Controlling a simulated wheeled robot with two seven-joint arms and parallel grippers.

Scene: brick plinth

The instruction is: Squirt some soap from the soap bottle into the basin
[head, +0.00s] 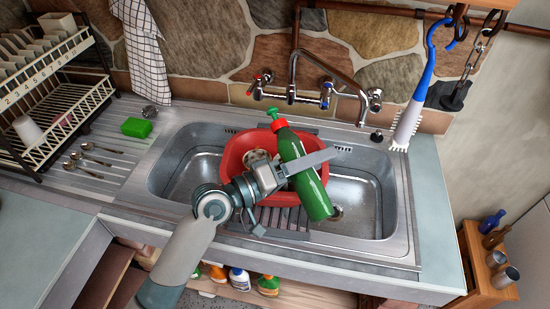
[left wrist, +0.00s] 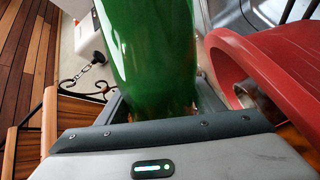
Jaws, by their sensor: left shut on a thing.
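The soap bottle (head: 303,175) is green with a red collar and a green pump top. My left gripper (head: 306,165) is shut around its body and holds it tilted, top toward the back left, above the sink. In the left wrist view the green bottle (left wrist: 150,55) stands between my fingers and fills the upper middle. The red basin (head: 236,160) sits in the sink, partly hidden by my gripper and the bottle. In the left wrist view its red rim (left wrist: 265,80) shows at right. My right gripper is in neither view.
The steel sink (head: 375,190) surrounds the basin, with taps (head: 325,90) behind. A dish rack (head: 60,85), a green sponge (head: 137,127) and spoons (head: 92,155) are at left. A blue-handled brush (head: 415,105) hangs at right. Some round object lies in the basin, partly hidden.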

